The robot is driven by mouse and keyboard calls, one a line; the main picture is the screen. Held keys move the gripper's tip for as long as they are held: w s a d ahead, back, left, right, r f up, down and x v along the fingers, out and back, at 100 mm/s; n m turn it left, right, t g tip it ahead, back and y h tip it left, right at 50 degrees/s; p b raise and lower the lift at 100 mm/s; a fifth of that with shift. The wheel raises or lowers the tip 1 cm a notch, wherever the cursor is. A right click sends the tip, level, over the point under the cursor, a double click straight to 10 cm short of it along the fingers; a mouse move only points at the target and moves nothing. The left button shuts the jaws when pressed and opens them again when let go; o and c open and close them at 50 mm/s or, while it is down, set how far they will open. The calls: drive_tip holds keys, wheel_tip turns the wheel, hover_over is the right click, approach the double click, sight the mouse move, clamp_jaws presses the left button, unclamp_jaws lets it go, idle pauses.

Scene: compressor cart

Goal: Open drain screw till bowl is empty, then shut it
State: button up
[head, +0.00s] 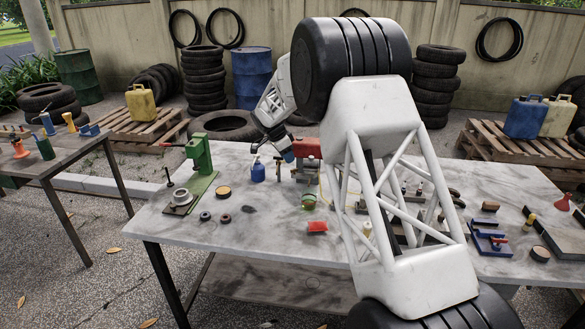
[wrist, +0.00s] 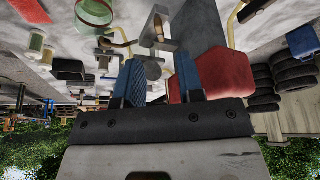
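My gripper (head: 287,154) is just left of the red compressor body (head: 308,146) above the workbench. In the wrist view my gripper (wrist: 160,78) has its two blue fingers apart, with nothing clearly held between them. A round grey metal part (wrist: 147,67) shows behind the fingers; contact cannot be told. A brass-coloured fitting (wrist: 159,27) on a metal bracket lies beyond it. The red body also shows in the wrist view (wrist: 222,72). A green-rimmed clear cup (wrist: 95,12) is at the top left there. I cannot make out the drain screw or the bowl's liquid level for certain.
A green press (head: 197,165) and a blue oil can (head: 258,171) stand left of my gripper.

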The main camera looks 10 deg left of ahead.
sight(294, 171)
drive_tip(key=shift+x, duration=3.15)
clamp_jaws()
